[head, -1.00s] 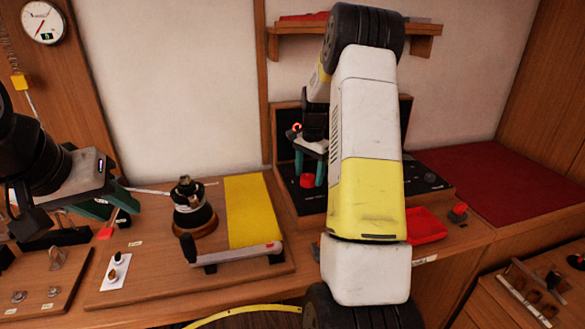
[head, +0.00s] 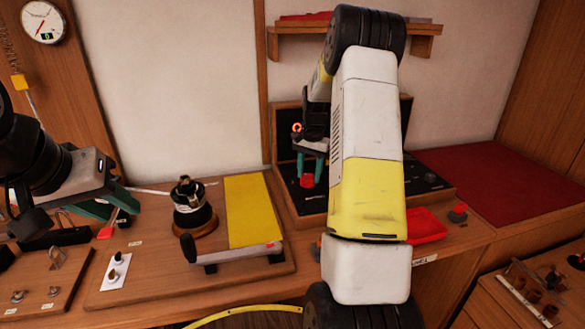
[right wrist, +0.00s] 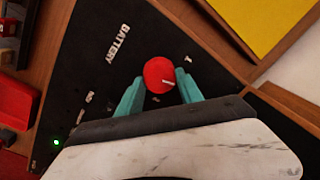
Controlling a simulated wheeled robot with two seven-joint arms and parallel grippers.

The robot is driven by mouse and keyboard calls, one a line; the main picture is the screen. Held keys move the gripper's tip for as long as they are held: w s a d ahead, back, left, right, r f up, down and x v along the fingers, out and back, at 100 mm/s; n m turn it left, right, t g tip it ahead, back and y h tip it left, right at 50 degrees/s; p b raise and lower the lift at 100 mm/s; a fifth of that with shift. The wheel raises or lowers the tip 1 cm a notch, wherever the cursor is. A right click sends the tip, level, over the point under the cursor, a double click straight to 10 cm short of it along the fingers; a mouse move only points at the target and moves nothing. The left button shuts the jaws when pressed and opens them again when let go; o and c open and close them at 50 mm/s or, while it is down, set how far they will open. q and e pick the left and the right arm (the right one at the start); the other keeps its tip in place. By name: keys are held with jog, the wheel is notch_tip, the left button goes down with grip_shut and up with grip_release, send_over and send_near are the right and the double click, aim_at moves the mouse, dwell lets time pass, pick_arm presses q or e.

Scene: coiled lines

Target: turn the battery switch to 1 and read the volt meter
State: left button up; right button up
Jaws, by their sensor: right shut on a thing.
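The battery switch is a round red knob (head: 307,181) on a dark panel (right wrist: 75,75) lettered BATTERY. In the right wrist view the red knob (right wrist: 159,75) has a short white pointer mark on its right side. My right gripper (head: 309,176) has its teal fingers on either side of the knob and is shut on it; it also shows in the right wrist view (right wrist: 160,88). My left gripper (head: 108,226) is at the left, over the bench; its jaw gap is not clear. A round white dial (head: 42,22) with a needle hangs on the wall at top left; its figures are too small to read.
A winch (head: 193,208) and a yellow sheet (head: 251,211) on a board stand left of the panel. A red tray (head: 427,226) lies to the right. My right arm hides much of the panel. A green light (right wrist: 56,142) glows on it.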

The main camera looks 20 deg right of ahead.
aim_at(309, 175)
jog(key=n, duration=0.4)
jog(key=shift+w+n, duration=0.1)
jog(key=shift+n, duration=0.2)
jog(key=n, duration=0.4)
jog(key=shift+a, duration=0.1)
jog(key=shift+w, duration=0.1)
jog(key=o, duration=1.4)
jog(key=r, duration=0.7)
jog(key=shift+d+r, duration=0.2)
jog(key=shift+r, duration=0.15)
